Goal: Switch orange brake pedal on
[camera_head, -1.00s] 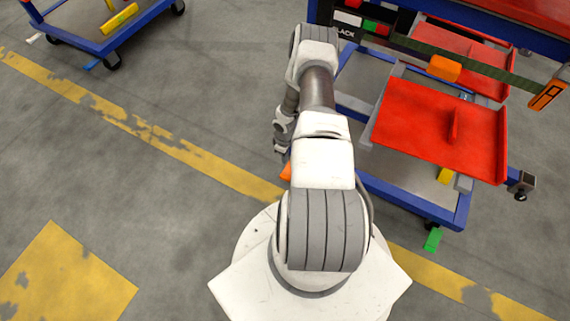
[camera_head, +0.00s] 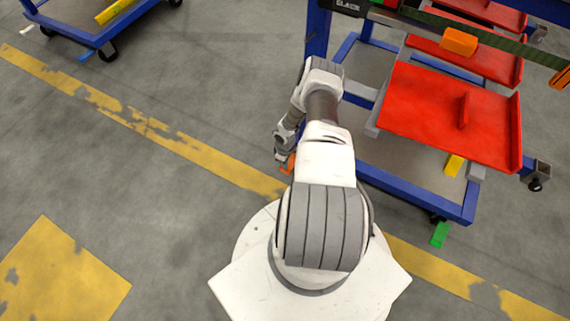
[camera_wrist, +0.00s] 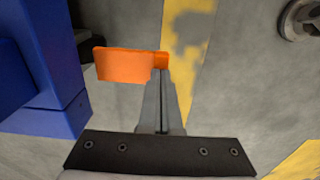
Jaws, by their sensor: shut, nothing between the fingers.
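The orange brake pedal (camera_wrist: 125,66) is a flat orange plate in the wrist view, left of my fingertips, with a small orange end piece at the tips. My gripper (camera_wrist: 162,78) is shut, its two grey fingers together. The tips overlap or meet the pedal's right end; I cannot tell if they touch. In the head view a small part of the orange pedal (camera_head: 288,164) shows beside my arm, low at the trolley's near left corner. My fingers are not clear there.
A blue-framed trolley (camera_head: 415,197) with red trays (camera_head: 445,110) stands right of my arm. A blue post (camera_wrist: 45,70) is close on the left in the wrist view. A green pedal (camera_head: 440,235) is at the trolley's near right corner. The floor at left is open.

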